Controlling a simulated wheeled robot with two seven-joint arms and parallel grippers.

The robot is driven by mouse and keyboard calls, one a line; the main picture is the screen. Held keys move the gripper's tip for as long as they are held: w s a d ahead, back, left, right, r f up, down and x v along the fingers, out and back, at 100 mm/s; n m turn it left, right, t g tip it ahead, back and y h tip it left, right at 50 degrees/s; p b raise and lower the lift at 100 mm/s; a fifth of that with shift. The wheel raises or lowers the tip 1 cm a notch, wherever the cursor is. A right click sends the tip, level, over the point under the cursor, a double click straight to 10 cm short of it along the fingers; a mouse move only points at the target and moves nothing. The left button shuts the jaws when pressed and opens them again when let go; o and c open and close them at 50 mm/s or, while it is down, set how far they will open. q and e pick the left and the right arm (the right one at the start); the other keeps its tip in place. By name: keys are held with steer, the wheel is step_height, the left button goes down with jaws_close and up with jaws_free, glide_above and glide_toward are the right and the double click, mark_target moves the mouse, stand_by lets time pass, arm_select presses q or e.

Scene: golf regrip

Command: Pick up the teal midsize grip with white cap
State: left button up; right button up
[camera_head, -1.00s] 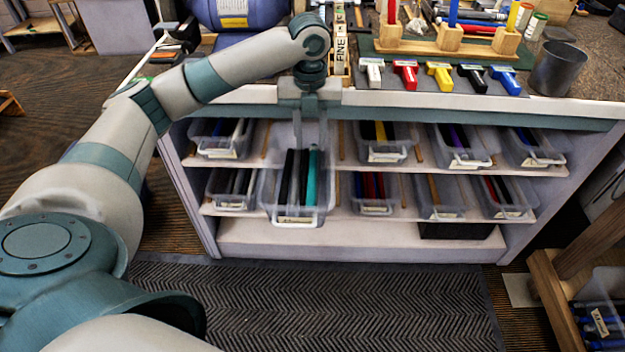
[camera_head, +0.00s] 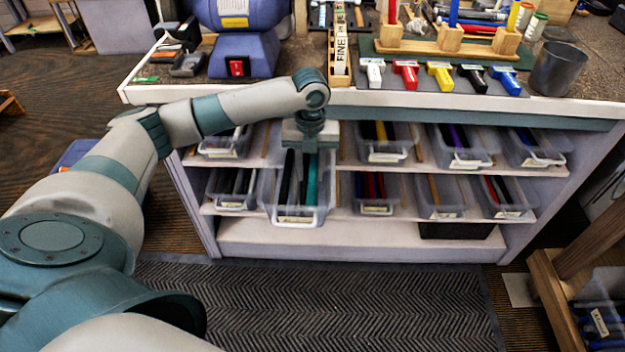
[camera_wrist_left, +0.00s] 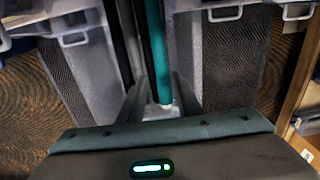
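The teal grip (camera_head: 312,182) lies in the clear bin (camera_head: 297,218) that is pulled out from the middle shelf, beside black grips (camera_head: 288,178). In the left wrist view the teal grip (camera_wrist_left: 156,45) runs lengthwise between the two fingers of my left gripper (camera_wrist_left: 160,95). The fingers are apart, with gaps on both sides of the grip. My right gripper is not in view.
Other clear bins with grips stand close by on both shelves, such as the one to the right (camera_head: 375,207) and one above right (camera_head: 384,152). The bench top (camera_head: 240,92) overhangs the shelves behind my wrist. The floor mat (camera_head: 320,300) in front is clear.

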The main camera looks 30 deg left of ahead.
mark_target(312, 188)
arm_select(q)
steer(key=shift+f, duration=0.15)
steer(key=shift+s+d+f, duration=0.1)
steer(key=shift+d+f, duration=0.05)
steer(key=shift+f, duration=1.1)
steer(key=shift+s+d+f, duration=0.1)
steer(key=shift+f, duration=1.1)
steer(key=shift+c, duration=0.7)
steer(key=c, duration=0.6)
